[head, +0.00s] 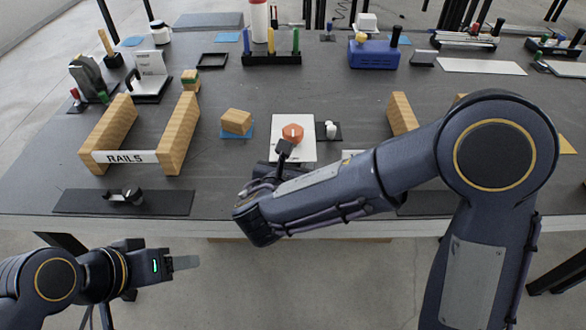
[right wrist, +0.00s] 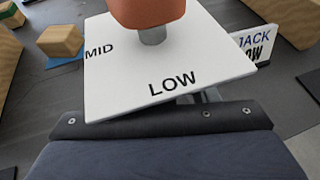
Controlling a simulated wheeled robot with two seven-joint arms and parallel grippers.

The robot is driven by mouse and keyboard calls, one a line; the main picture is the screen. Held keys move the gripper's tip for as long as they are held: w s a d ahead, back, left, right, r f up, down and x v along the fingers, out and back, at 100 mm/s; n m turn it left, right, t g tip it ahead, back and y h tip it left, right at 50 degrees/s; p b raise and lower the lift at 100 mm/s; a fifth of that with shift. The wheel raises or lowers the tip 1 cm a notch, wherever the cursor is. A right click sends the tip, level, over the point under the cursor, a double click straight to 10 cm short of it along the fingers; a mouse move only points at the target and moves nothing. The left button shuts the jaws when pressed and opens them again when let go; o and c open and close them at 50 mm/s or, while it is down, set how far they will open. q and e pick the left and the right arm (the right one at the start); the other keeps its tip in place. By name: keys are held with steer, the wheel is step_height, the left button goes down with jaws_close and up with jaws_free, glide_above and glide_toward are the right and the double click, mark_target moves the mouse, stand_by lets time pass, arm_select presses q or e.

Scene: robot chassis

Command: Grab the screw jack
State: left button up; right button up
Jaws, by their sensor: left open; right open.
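An orange knob (head: 292,133) on a short grey stem stands over a white plate (head: 306,152) at the middle of the table; it looks like the screw jack. In the right wrist view the orange knob (right wrist: 148,12) is cut off by the top edge, and the white plate (right wrist: 190,65) reads MID and LOW. My right gripper (head: 284,148) is open at the knob's near side, over the plate; I cannot tell whether it touches. My left gripper (head: 186,262) is open and empty, in front of the table at lower left.
Wooden rails (head: 178,135) with a RAILS sign (head: 126,157) stand at left. A wooden block (head: 236,122) lies left of the plate, and small white pieces (head: 331,130) lie right of it. A blue box (head: 374,53) and a tool rack (head: 271,57) stand behind. My right arm hides the table's right front.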

jaws_close()
steer(key=shift+r, duration=0.2)
stand_by(0.3)
